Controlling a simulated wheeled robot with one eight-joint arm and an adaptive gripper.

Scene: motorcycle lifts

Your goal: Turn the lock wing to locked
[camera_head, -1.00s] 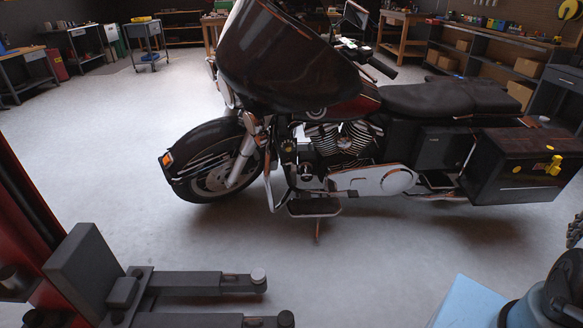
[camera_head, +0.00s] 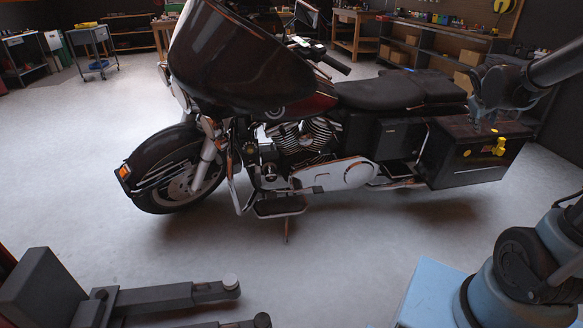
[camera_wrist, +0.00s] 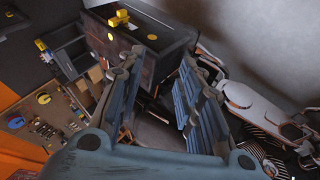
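A dark side case (camera_head: 472,165) hangs at the rear of the motorcycle. A yellow wing (camera_head: 500,146), which looks like the lock wing, sticks out from the case's outer face near its right end; yellow discs (camera_head: 467,153) are on the same face. My gripper (camera_head: 492,108) is over the case's top area in the head view, above the wing. In the wrist view my gripper (camera_wrist: 160,65) has its two fingers spread apart with nothing between them. The yellow wing (camera_wrist: 119,19) lies beyond the left fingertip, apart from it. Its lock position cannot be told.
The motorcycle (camera_head: 300,125) stands on its stand on an open grey floor. A lift with dark arms (camera_head: 175,295) is at the lower left. Shelves and benches (camera_head: 430,50) line the back wall.

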